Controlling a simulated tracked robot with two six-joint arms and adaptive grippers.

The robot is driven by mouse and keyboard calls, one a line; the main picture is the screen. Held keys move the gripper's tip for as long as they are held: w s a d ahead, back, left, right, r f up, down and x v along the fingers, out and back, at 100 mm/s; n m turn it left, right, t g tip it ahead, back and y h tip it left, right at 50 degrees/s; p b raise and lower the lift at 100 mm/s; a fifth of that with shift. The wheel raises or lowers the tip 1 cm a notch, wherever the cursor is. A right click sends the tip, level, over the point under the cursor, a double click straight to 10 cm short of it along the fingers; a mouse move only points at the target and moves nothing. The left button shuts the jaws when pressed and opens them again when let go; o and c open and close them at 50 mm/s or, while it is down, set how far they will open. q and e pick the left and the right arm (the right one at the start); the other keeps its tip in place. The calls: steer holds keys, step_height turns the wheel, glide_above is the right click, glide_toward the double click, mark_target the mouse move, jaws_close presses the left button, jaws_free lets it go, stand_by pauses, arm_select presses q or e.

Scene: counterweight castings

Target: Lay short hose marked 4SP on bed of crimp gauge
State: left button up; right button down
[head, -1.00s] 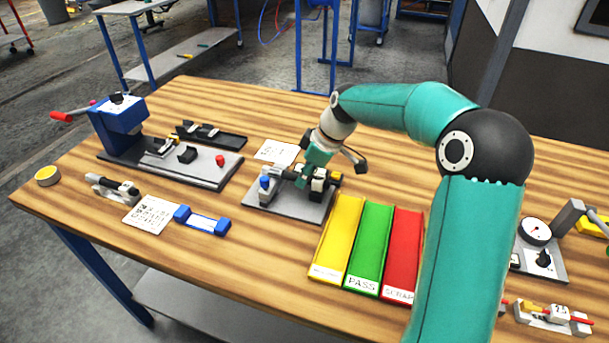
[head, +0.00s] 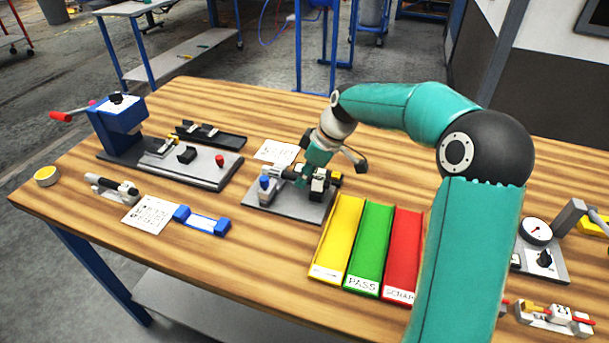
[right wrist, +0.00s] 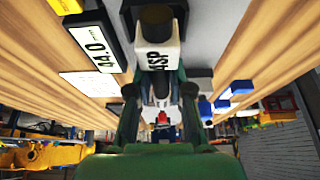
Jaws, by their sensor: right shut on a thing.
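The short hose with a white block marked 4SP (right wrist: 160,52) and a dark end is between my right gripper's fingers in the right wrist view. My right gripper (right wrist: 160,100) is shut on it. In the head view this gripper (head: 304,178) is low over a grey-based fixture (head: 285,208) with a blue part at its left, which looks like the crimp gauge. A display reading 44.0 (right wrist: 95,38) shows beside the hose in the wrist view. The gripper hides much of the fixture's bed, so I cannot tell whether the hose touches it. My left gripper is not in view.
Yellow (head: 337,240), green (head: 369,250) and red (head: 403,255) trays lie right of the fixture. A blue-ended holder (head: 203,221) and a printed card (head: 150,214) lie to the left. A blue press (head: 121,118) stands at the back left.

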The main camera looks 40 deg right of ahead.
steer(key=shift+f+b, duration=0.6)
steer(key=shift+f, duration=0.05)
steer(key=c, duration=1)
jaws_free()
steer(key=shift+r, duration=0.15)
steer(key=shift+r+p, duration=2.65)
steer(key=shift+r, duration=0.8)
steer(key=shift+s+f, duration=0.1)
